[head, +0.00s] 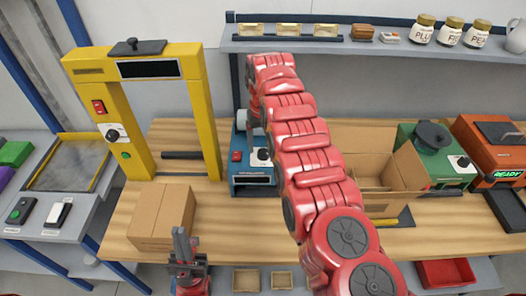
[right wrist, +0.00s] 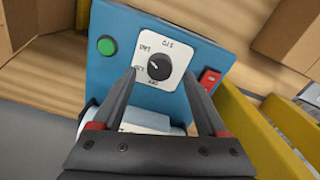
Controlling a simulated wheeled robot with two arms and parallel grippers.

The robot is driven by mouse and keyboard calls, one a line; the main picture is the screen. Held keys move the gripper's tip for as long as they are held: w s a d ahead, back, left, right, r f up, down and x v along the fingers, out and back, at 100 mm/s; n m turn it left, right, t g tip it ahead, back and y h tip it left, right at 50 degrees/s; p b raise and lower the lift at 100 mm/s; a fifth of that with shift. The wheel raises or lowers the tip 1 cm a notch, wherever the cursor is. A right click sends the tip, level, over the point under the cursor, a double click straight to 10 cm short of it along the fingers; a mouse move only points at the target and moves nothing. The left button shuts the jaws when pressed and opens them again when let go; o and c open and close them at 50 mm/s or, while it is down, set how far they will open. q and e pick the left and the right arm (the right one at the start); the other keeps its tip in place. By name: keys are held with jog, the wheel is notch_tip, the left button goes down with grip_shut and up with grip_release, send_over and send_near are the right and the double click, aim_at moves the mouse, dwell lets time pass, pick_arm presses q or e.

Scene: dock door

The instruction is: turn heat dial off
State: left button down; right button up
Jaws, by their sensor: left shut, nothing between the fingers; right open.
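A black round dial (right wrist: 158,66) sits on a white plate with small lettering on the blue machine (right wrist: 112,28). Its pale pointer mark points toward the upper left in the right wrist view. The dial (head: 263,156) also shows in the head view, beside my right arm. My right gripper (right wrist: 159,62) is open, one finger on each side of the dial; I cannot tell whether they touch it. My left gripper (head: 182,243) is shut and empty, near the bench's front edge, below the cardboard box.
The blue machine also has a green button (right wrist: 106,45) and a red switch (right wrist: 209,80). A yellow frame (head: 202,110) stands left of it. A closed box (head: 161,216) lies front left. An open carton (head: 400,170) and a green machine (head: 428,160) stand right.

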aim_at(263, 154)
jog(key=shift+f+p, duration=0.3)
jog(key=shift+f, duration=0.95)
grip_shut()
